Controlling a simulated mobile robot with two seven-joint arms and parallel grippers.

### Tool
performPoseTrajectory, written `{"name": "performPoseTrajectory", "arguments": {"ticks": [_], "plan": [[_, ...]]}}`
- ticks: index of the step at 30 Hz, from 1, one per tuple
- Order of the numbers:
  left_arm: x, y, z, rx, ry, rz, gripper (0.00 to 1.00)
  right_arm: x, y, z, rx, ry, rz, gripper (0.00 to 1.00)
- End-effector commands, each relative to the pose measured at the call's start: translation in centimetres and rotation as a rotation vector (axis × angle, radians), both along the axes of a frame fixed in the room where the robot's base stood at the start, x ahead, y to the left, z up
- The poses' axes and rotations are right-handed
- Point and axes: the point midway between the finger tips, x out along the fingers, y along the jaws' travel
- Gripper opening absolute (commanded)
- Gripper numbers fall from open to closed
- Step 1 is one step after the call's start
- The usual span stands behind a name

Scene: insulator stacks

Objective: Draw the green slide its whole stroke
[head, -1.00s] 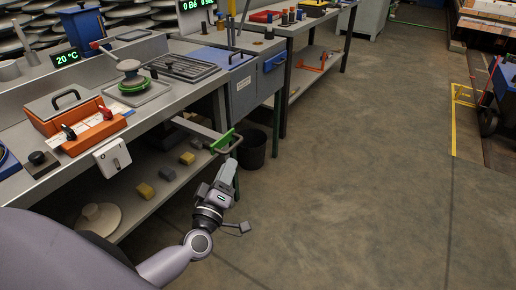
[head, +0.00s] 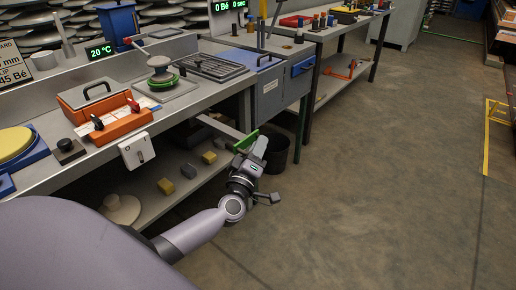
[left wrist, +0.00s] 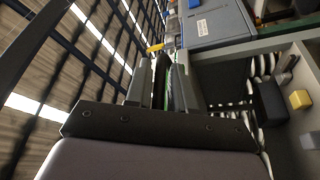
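The green slide (head: 244,142) is a pale flat bar with an upright green end piece, sticking out from under the bench's worktop toward the aisle. My left gripper (head: 257,148) is at the green end piece in the head view and covers part of it. In the left wrist view the two fingers (left wrist: 170,85) stand close together, with a thin green strip of the end piece between their dark pads, so the gripper looks shut on it. The slide's inner end is hidden under the bench. My right gripper is in neither view.
The steel bench (head: 215,97) is above and left of the slide. Its lower shelf (head: 172,208) holds several yellow and grey blocks and a pale disc (head: 120,208). A black bin (head: 273,152) stands just behind the gripper. The floor to the right is clear.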

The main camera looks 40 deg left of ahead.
Motion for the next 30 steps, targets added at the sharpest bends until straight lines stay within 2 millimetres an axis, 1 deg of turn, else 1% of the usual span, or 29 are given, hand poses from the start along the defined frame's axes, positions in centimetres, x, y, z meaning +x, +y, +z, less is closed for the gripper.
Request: {"name": "performPoseTrajectory", "arguments": {"ticks": [3, 4, 5, 6, 12, 18, 26, 27, 28, 30], "plan": [[0.0, 0.0, 0.0, 0.000, 0.000, 0.000, 0.23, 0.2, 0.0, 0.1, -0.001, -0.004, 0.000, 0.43], [0.0, 0.0, 0.0, 0.000, 0.000, 0.000, 0.17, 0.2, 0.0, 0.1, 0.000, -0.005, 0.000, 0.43], [0.0, 0.0, 0.0, 0.000, 0.000, 0.000, 0.07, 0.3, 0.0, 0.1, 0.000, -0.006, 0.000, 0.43], [0.0, 0.0, 0.0, 0.000, 0.000, 0.000, 0.00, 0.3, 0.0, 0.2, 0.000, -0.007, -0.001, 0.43], [0.0, -0.1, 0.0, 0.000, 0.000, 0.000, 0.00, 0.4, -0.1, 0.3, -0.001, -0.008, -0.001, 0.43], [-0.2, -1.4, 0.2, -0.002, 0.002, 0.000, 0.00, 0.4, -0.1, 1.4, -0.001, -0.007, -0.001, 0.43], [-0.2, -1.8, -0.1, 0.000, 0.002, -0.005, 0.00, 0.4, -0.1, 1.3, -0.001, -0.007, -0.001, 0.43], [-0.2, -1.8, -0.1, -0.001, 0.001, -0.005, 0.20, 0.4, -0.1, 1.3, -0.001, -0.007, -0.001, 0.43], [-0.2, -1.8, -0.1, -0.001, 0.002, -0.006, 0.23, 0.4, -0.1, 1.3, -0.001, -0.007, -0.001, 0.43], [-0.2, -1.8, -0.1, -0.001, 0.001, -0.005, 0.23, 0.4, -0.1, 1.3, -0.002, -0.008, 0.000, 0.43]]}}
